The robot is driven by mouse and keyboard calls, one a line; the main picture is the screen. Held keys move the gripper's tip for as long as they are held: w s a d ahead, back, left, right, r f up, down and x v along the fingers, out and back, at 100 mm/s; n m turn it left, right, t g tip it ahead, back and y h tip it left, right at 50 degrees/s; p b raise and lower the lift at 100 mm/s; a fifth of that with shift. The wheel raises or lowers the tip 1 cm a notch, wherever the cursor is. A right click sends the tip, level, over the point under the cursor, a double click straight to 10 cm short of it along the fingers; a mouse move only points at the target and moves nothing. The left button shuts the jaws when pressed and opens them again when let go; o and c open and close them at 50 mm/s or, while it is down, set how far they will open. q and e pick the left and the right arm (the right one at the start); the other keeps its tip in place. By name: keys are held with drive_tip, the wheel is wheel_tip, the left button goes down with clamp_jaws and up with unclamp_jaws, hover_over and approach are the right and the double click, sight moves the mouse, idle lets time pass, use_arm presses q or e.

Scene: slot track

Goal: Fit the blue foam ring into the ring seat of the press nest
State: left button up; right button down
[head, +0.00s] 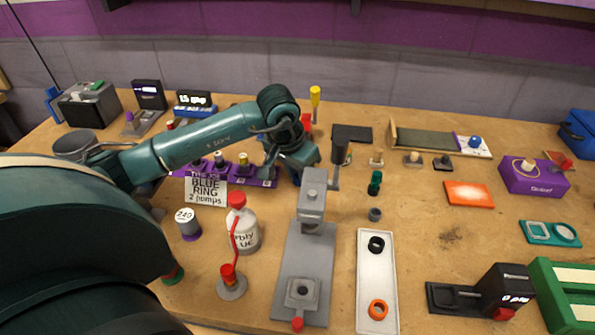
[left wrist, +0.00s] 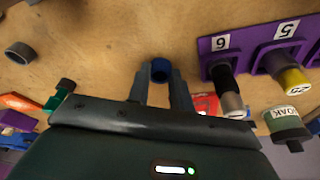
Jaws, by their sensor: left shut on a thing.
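The blue foam ring (left wrist: 160,70) is pinched between the two fingertips of my left gripper (left wrist: 160,84) in the left wrist view. In the head view my left gripper (head: 291,168) is behind the grey press, near the purple numbered rack; its fingertips and the ring are hard to make out there. The press nest (head: 302,291) is a small square block with a round opening at the front of the grey press base (head: 309,258). The gripper is well apart from it. My right gripper is not in view.
A white tray (head: 364,260) right of the press holds a black ring (head: 376,244) and an orange ring (head: 378,309). A red-topped pump bottle (head: 243,232) and a "BLUE RING 2 pumps" sign (head: 207,189) stand left of it.

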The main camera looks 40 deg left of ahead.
use_arm(q)
drive_tip(key=o, duration=0.5)
drive_tip(key=shift+f, duration=0.15)
drive_tip(key=shift+c, duration=0.2)
drive_tip(key=o, duration=0.5)
drive_tip(key=shift+c, duration=0.2)
